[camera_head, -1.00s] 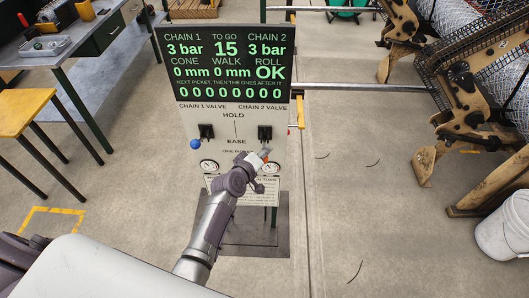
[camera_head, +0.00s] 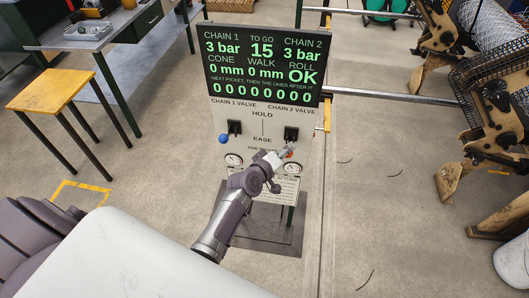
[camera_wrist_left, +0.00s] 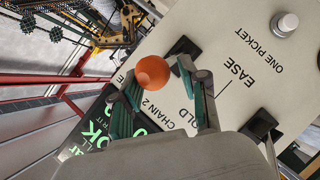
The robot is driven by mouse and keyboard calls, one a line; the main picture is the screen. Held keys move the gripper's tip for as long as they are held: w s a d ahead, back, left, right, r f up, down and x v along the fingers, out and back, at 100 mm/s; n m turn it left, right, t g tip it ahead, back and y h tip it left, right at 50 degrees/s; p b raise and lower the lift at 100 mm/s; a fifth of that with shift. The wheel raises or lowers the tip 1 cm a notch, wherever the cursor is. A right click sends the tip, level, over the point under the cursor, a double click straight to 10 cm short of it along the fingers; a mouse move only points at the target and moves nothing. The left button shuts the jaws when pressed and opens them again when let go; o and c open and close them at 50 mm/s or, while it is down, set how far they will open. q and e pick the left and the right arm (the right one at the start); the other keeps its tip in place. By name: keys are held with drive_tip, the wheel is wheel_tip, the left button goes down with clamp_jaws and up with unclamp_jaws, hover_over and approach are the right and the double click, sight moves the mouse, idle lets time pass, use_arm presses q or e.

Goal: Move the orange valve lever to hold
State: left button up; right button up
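The control panel (camera_head: 262,128) stands upright ahead, with HOLD printed above EASE. The chain 2 valve (camera_head: 291,133) is on its right side; its lever's orange ball knob (camera_wrist_left: 153,72) points down toward the EASE side. In the head view the knob is mostly hidden by my left gripper (camera_head: 284,152). In the left wrist view the ball sits between the tips of my left gripper (camera_wrist_left: 157,92), whose fingers stand apart with small gaps visible beside the ball. The chain 1 valve (camera_head: 234,128) has a blue knob (camera_head: 223,139), also low. My right gripper is not in view.
A green-lettered display (camera_head: 263,67) tops the panel, reading 3 bar for both chains. Gauges (camera_head: 233,160) sit below the valves.

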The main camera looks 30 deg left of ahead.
use_arm(q)
drive_tip(key=s+a+r+p, duration=0.2)
drive_tip(key=s+r+p, duration=0.5)
drive_tip(key=s, duration=0.3)
drive_tip(key=shift+a+r+p, duration=0.25)
drive_tip(key=shift+a+p, duration=0.05)
drive_tip(key=shift+p, duration=0.45)
idle(0.4)
drive_tip(key=shift+s, duration=0.1)
drive_tip(key=v, duration=1.1)
drive_tip(key=shift+s, duration=0.35)
drive_tip(key=shift+a, duration=0.1)
